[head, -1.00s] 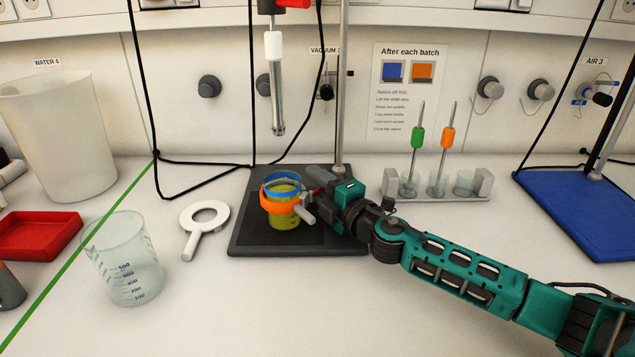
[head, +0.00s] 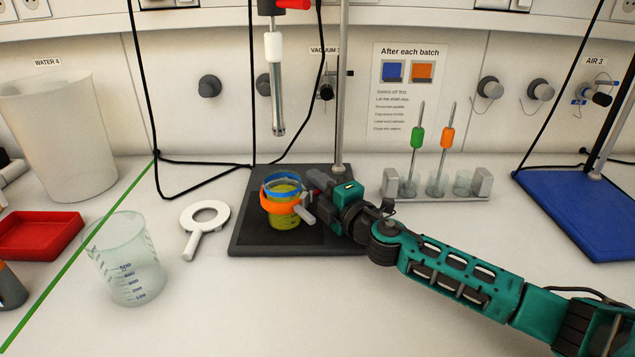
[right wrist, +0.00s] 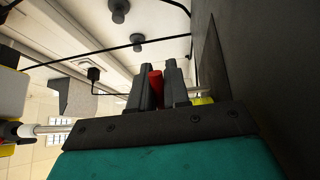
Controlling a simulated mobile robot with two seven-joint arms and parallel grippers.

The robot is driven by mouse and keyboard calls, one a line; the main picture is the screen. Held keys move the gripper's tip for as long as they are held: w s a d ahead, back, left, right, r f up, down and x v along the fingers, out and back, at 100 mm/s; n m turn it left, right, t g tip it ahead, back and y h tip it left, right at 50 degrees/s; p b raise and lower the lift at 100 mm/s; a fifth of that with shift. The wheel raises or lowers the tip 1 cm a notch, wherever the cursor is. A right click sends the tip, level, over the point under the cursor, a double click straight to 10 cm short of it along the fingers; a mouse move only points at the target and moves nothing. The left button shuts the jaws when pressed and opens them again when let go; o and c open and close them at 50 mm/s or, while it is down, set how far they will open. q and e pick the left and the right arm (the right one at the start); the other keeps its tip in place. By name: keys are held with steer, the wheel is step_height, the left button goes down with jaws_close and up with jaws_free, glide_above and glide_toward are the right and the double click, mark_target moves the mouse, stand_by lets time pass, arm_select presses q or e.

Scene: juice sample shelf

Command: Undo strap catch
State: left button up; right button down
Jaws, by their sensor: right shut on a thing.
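A cup of yellow-green liquid (head: 284,221) stands on the black base plate (head: 250,238) of the stand. An orange strap (head: 277,207) goes around the cup, with a blue ring (head: 272,191) above it at the rim. My right gripper (head: 309,200) is at the cup's right side, shut on a red catch (right wrist: 156,88) that shows between its fingers in the right wrist view. The fingers hide most of the catch in the head view. A yellow bit of the cup (right wrist: 203,100) shows beside the fingers. My left gripper is not in view.
A stirrer shaft (head: 276,90) hangs above the cup. A white ring with a handle (head: 203,219) and a clear beaker (head: 130,265) stand left. A rack with green and orange tools (head: 440,194) is behind my right arm.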

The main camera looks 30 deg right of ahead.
steer(key=shift+s+d+m+h+p, duration=0.15)
steer(key=shift+m+h, duration=0.3)
steer(key=shift+h, duration=0.25)
steer(key=shift+s+d+m+h+p, duration=0.1)
steer(key=shift+m+h+p, duration=0.1)
steer(key=shift+m+h, duration=0.35)
steer(key=shift+s+d+m+h+p, duration=0.15)
steer(key=shift+m+h, duration=0.15)
steer(key=shift+h, duration=0.55)
steer(key=shift+a, duration=0.1)
steer(key=c, duration=1.2)
jaws_free()
steer(key=shift+s, duration=0.1)
steer(key=s, duration=0.3)
steer(key=s+b, duration=0.1)
steer(key=s, duration=0.3)
steer(key=s+a, duration=0.1)
steer(key=s, duration=0.3)
steer(key=shift+s+f, duration=0.2)
steer(key=shift+f, duration=0.15)
steer(key=shift+s, duration=0.6)
